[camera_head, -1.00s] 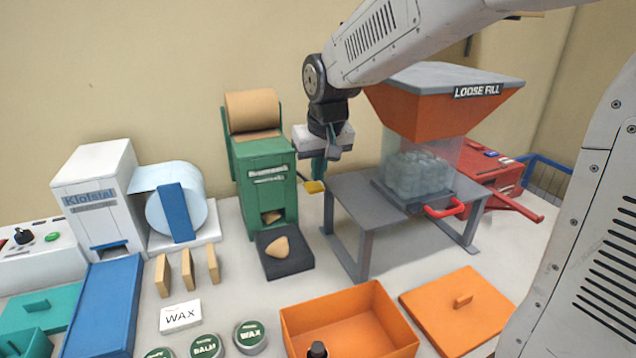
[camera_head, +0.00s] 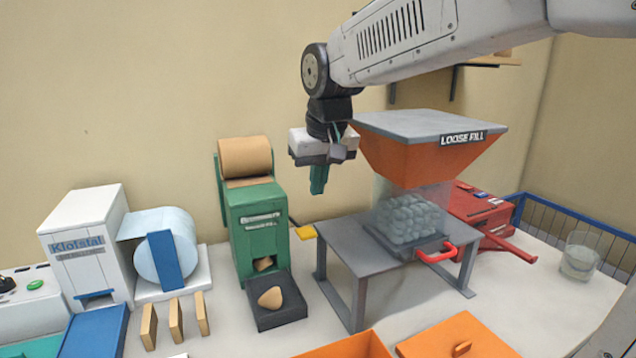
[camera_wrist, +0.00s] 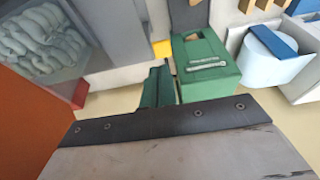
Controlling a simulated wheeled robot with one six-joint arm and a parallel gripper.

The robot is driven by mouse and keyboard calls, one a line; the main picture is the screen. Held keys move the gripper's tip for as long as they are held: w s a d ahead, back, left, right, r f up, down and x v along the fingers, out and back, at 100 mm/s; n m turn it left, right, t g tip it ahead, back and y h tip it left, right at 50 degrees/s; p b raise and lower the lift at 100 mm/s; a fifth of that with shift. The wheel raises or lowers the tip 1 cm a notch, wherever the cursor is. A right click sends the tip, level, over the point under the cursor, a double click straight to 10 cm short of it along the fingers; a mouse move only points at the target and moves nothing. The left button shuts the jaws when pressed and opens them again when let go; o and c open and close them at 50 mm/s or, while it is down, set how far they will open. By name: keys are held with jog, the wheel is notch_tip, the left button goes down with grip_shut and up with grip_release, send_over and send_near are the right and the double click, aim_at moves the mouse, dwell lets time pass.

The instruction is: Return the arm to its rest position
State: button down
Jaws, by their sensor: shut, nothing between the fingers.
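My gripper (camera_head: 318,180) hangs from my arm above the bench, in front of the wall, with its teal fingers together and nothing between them. In the head view it is right of the green paper dispenser (camera_head: 258,217) and left of the orange LOOSE FILL hopper (camera_head: 408,158), apart from both. In the wrist view the shut fingers (camera_wrist: 157,84) show at the middle, with the green dispenser (camera_wrist: 205,65) beyond them.
The hopper stands on a grey table (camera_head: 358,262) with a red handle. A white Klofstal machine (camera_head: 85,245), a blue-white roll (camera_head: 165,255) and several tan blocks stand left. An orange box (camera_head: 350,347) and lid (camera_head: 460,338) lie in front. A glass jar (camera_head: 580,258) stands right.

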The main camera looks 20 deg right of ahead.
dwell(0.4)
jog(key=s+d+f+g, duration=0.1)
jog(key=s+f, duration=0.3)
jog(key=s, duration=0.8)
jog(key=s+d+f, duration=0.2)
jog(key=s+f, duration=0.2)
jog(key=s, duration=0.9)
jog(key=shift+s+f+g, duration=0.15)
jog(key=shift+s+g, duration=0.1)
jog(key=shift+g, duration=0.15)
